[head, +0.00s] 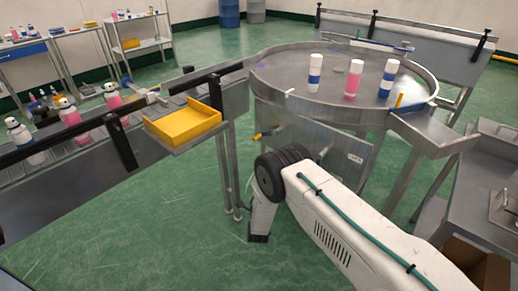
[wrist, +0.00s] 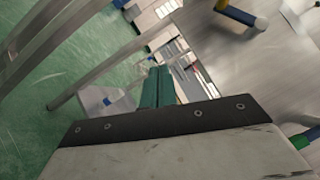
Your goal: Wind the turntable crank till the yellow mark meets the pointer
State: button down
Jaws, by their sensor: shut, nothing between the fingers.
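The round steel turntable (head: 310,88) stands at the upper right in the head view, with several white, blue and pink cans on it. A small yellow mark (head: 398,100) shows near its right front rim. A small white piece (head: 290,92) at the left front rim may be the pointer; I cannot tell. The crank handle (head: 262,134), with a yellow end, sticks out from the panel below the turntable.
A conveyor with bottles runs along the left, with a yellow tray (head: 183,123) beside it. A steel chute (head: 430,131) and a side bench (head: 488,165) stand at the right. Green floor is open at the lower left.

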notch_tip(320, 180, up, 5)
jog(key=s+m+t+h, duration=0.2)
jog(key=m+t, duration=0.2)
send_near(267, 135)
jog(key=w+f, duration=0.2)
jog(key=w, duration=0.1)
jog(key=shift+m, duration=0.3)
jog(key=shift+w+a+r, duration=1.2)
jog(key=shift+a+r, duration=0.2)
jog(key=shift+a, duration=0.05)
jog(key=shift+a, duration=0.1)
